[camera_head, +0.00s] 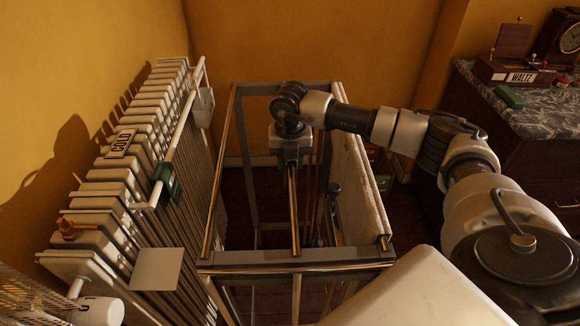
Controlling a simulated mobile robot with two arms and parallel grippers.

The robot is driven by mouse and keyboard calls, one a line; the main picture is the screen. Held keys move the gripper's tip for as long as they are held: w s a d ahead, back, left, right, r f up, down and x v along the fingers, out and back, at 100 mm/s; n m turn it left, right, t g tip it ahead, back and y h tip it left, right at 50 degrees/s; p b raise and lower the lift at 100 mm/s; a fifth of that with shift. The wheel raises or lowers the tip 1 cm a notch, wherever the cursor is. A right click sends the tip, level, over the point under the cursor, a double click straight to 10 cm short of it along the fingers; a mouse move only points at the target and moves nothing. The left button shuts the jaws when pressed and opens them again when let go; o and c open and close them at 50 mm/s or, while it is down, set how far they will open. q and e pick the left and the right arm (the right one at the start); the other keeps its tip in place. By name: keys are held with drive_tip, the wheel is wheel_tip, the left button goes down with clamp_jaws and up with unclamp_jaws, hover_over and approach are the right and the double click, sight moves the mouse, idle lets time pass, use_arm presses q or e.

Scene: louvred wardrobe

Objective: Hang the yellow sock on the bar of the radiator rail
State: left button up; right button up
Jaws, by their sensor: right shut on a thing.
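The radiator rail (180,132) is a pale bar along the front of the white ribbed radiator (123,190) at the left. A small dark green item (166,183) hangs on its near part, and a pale item (204,106) hangs near its far end. My right gripper (291,163) points down at the middle bar (294,210) of a drying frame, right of the radiator and apart from its rail. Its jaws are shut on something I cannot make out. I cannot pick out the yellow sock; the gripper may hide it. My left gripper is out of view.
The drying frame (222,152) stands between radiator and dresser, with a pale cloth (358,175) over its right side. A COLD sign (120,143) and a small brass-coloured object (75,228) are on the radiator. The marble-topped dresser (545,112) holds a WALTZ box (515,75).

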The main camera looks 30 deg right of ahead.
idle(0.5)
wheel_tip(320, 180, up, 13)
drive_tip(key=p, duration=0.8)
drive_tip(key=shift+f, duration=0.15)
idle(0.5)
idle(0.4)
